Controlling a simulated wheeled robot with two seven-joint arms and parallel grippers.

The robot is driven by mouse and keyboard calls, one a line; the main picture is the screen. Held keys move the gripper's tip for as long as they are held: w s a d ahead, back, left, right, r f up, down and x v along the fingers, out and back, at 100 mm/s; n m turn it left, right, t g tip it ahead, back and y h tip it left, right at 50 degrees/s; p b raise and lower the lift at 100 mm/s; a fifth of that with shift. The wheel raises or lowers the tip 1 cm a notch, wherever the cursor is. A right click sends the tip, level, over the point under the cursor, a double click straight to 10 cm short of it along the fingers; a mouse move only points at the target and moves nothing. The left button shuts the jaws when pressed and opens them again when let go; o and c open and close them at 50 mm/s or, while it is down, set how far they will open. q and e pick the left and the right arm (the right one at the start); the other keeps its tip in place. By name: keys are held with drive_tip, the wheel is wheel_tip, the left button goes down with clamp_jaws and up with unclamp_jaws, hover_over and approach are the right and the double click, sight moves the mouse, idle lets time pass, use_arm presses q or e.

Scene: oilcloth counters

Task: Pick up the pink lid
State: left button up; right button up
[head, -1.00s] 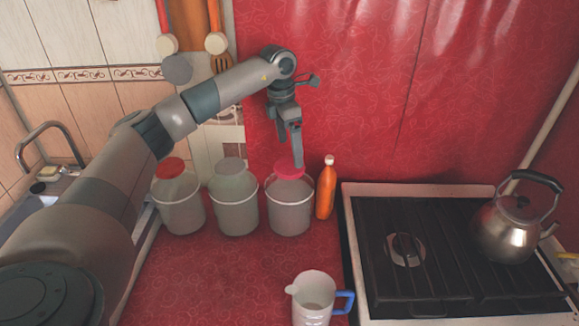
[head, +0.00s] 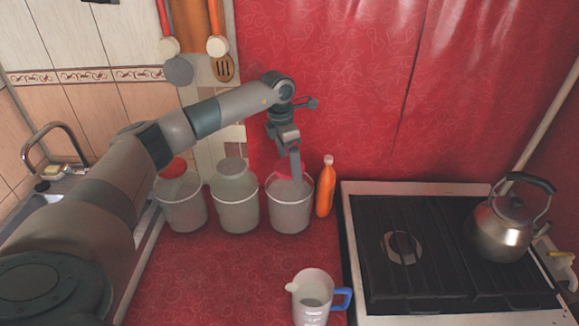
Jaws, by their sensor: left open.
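The pink lid (head: 283,172) lies on the rightmost of three translucent buckets (head: 290,212), at the back of the red counter. My left gripper (head: 296,178) points down right over this lid and hides part of it. Its jaws are open, with the fingertips at about the lid's height in the picture; I cannot tell whether they touch it. My right gripper is not in view.
A bucket with a grey lid (head: 232,166) and one with a red lid (head: 173,168) stand to the left. An orange bottle (head: 326,188) stands close on the right. A jug (head: 312,298) is at the front, and a kettle (head: 502,228) sits on the stove (head: 395,300).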

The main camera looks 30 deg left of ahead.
sight(289, 165)
use_arm(q)
drive_tip(key=c, duration=1.1)
drive_tip(key=shift+w+r+b, duration=0.1)
drive_tip(key=shift+r+b, duration=0.5)
drive_tip(key=shift+r, duration=0.15)
wheel_tip(289, 165, up, 2)
drive_tip(key=shift+r+b, duration=0.2)
drive_tip(key=shift+b, duration=0.6)
drive_tip(key=w+d+r+b, duration=0.2)
drive_tip(key=d+r+b, duration=0.2)
drive_tip(key=d+r, duration=0.3)
drive_tip(key=d, duration=0.4)
drive_tip(key=shift+w+d, duration=0.2)
drive_tip(key=shift+w, duration=0.1)
